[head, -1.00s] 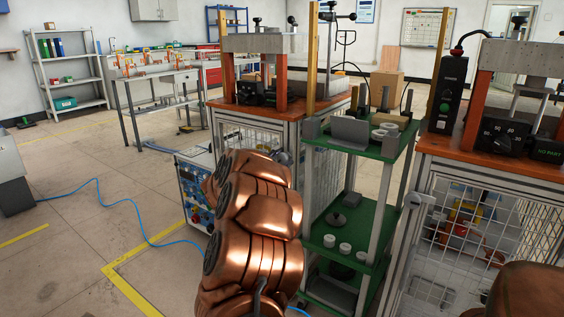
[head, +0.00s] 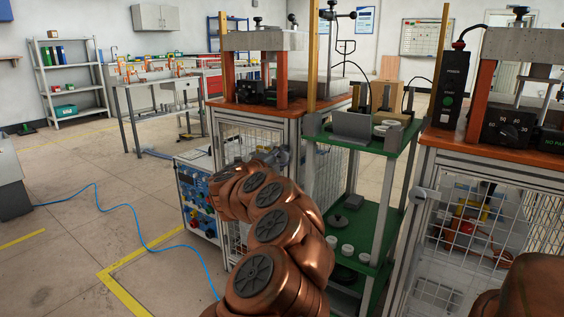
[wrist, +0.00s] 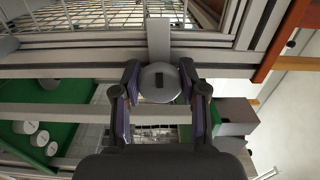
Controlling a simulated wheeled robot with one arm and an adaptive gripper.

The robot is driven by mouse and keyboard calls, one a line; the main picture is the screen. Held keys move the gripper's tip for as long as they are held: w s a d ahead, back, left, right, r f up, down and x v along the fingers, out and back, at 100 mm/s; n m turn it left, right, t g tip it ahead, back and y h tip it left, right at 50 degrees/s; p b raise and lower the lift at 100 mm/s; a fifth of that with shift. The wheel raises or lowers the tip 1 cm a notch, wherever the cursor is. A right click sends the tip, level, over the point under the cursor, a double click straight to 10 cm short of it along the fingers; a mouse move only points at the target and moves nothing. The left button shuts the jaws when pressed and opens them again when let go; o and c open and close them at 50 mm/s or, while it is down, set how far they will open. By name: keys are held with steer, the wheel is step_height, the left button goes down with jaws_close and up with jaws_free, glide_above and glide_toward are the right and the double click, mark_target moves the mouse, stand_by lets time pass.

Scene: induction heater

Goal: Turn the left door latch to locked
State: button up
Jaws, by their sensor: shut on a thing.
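In the wrist view the left door latch (wrist: 159,82) is a round light-grey knob with a small dark slot, set on the metal frame. A flat grey bar (wrist: 158,38) extends upward from it in the picture. My gripper (wrist: 160,90) has one dark finger on each side of the knob and is shut on it. In the head view the left cabinet's mesh door (head: 238,138) is partly hidden behind my copper-coloured arm. My gripper's fingers cannot be made out there.
A green shelf cart (head: 352,225) with white round parts stands right of my arm. A second caged cabinet with an orange top (head: 455,147) is at the right. A blue-panelled box (head: 197,200) is close left of my arm. A blue hose (head: 140,235) crosses the open floor.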

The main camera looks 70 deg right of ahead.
steer(key=shift+m, duration=0.4)
steer(key=o, duration=1.1)
steer(key=shift+o, duration=0.2)
steer(key=v, duration=1.2)
